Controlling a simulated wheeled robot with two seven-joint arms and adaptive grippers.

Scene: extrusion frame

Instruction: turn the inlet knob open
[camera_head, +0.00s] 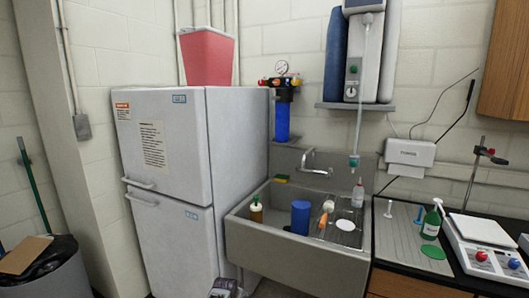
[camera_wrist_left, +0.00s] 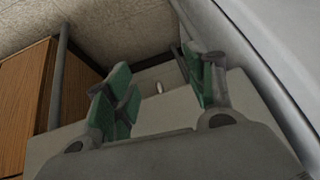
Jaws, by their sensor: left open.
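A blue water filter (camera_head: 282,122) hangs on the wall above the sink, with a black head and a round gauge (camera_head: 281,67) on top. My left gripper (camera_wrist_left: 160,85) is open and empty in the left wrist view, with green pads; the filter does not show there. A small grey part at the bottom of the head view may be its tip. My right gripper is not seen.
A white fridge (camera_head: 163,150) stands left of the filter, with a red bin (camera_head: 207,57) on top. The grey sink (camera_head: 290,247) below holds a blue cup (camera_head: 300,216) and bottles. A grey shelf (camera_head: 352,106) with a dispenser is to the right.

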